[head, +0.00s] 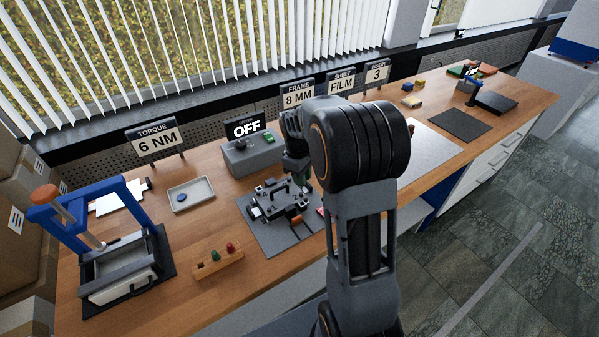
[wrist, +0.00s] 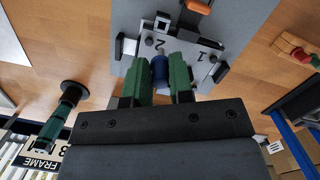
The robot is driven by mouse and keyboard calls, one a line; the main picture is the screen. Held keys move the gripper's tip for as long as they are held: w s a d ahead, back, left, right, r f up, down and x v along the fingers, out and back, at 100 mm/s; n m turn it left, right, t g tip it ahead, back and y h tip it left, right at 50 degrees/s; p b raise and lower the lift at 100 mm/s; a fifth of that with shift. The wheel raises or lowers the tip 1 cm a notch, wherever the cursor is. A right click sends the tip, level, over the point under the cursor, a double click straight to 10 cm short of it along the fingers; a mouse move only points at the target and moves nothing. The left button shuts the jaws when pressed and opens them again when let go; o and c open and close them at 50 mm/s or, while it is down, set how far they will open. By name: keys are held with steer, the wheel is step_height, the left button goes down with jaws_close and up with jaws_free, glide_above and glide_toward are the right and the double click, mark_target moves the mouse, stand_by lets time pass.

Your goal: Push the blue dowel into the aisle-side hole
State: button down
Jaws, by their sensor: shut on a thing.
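The blue dowel (wrist: 160,71) stands between the two green fingers of my gripper (wrist: 164,80) in the wrist view. The gripper is shut on it. Beyond the dowel is the light grey fixture plate (wrist: 182,42), with the numbers 1 and 2 on it. The dowel is close to the 2; whether its end is in a hole or above one is hidden. In the head view my gripper (head: 297,167) is over the back of the fixture (head: 268,212), and the dowel cannot be made out there. The aisle-side hole cannot be picked out clearly.
The fixture sits on a grey mat (head: 262,238) with an orange-handled clamp (head: 297,221). A control box reading OFF (head: 251,153) stands behind. A blue-framed press (head: 143,213), a small tray (head: 191,194) and a peg block (head: 217,262) are left. Signs line the back.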

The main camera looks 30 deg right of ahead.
steer(key=shift+s+d, duration=0.1)
steer(key=shift+f, duration=0.1)
steer(key=b, duration=0.4)
glide_above(304, 205)
steer(key=shift+w+f, duration=0.2)
steer(key=shift+f, duration=1.2)
steer(key=shift+w+f, duration=0.15)
steer(key=shift+f, duration=1.25)
steer(key=shift+f+b, duration=0.75)
steer(key=shift+f, duration=0.8)
steer(key=shift+r, duration=0.3)
steer(key=shift+r+p, duration=1)
steer(key=shift+p, duration=0.05)
steer(key=shift+f, duration=0.35)
stand_by(1.3)
